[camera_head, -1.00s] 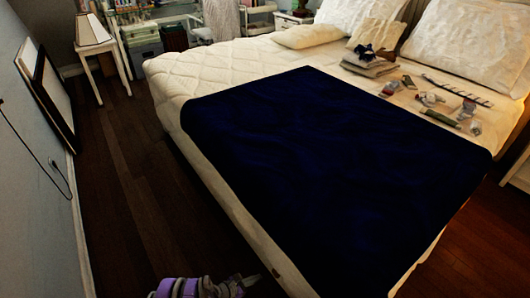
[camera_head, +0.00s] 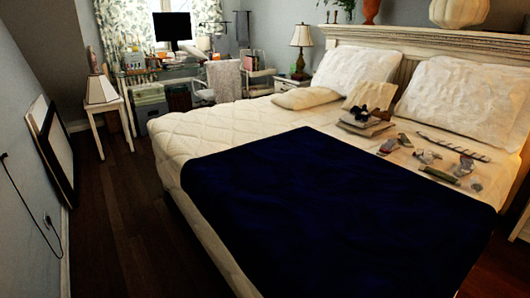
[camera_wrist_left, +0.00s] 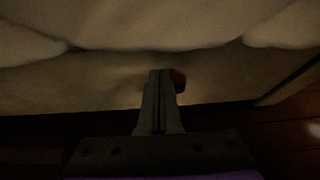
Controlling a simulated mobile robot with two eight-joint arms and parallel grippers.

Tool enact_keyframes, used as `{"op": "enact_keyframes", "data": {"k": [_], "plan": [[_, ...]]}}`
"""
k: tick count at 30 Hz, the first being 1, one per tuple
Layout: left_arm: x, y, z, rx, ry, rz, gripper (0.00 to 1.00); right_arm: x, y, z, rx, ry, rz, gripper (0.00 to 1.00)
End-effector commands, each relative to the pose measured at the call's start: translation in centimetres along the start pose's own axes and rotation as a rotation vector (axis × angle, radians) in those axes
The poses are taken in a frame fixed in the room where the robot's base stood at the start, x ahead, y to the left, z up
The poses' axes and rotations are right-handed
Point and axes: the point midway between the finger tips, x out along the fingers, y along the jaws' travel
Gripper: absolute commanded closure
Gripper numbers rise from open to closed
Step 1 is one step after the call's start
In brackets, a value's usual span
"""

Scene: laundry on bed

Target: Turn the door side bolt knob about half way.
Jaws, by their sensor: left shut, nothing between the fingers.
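No door and no bolt knob can be made out in either view. My left gripper (camera_wrist_left: 159,76) shows in the left wrist view, its two fingers together with nothing between them. Its tips point at the pale side of the bed. Neither gripper shows in the head view.
A large bed with a white mattress (camera_head: 215,130) and a dark blue blanket (camera_head: 330,215) fills the middle and right. Small items and folded cloth (camera_head: 367,124) lie near the pillows.

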Motion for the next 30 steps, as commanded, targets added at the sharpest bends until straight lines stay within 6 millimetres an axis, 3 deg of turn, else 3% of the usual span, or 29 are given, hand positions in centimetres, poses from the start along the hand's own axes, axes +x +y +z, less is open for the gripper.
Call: {"op": "enact_keyframes", "data": {"k": [30], "plan": [[0.24, -0.53, -0.54, 0.003, 0.003, -0.002, 1.00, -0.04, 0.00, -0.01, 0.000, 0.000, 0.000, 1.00]]}}
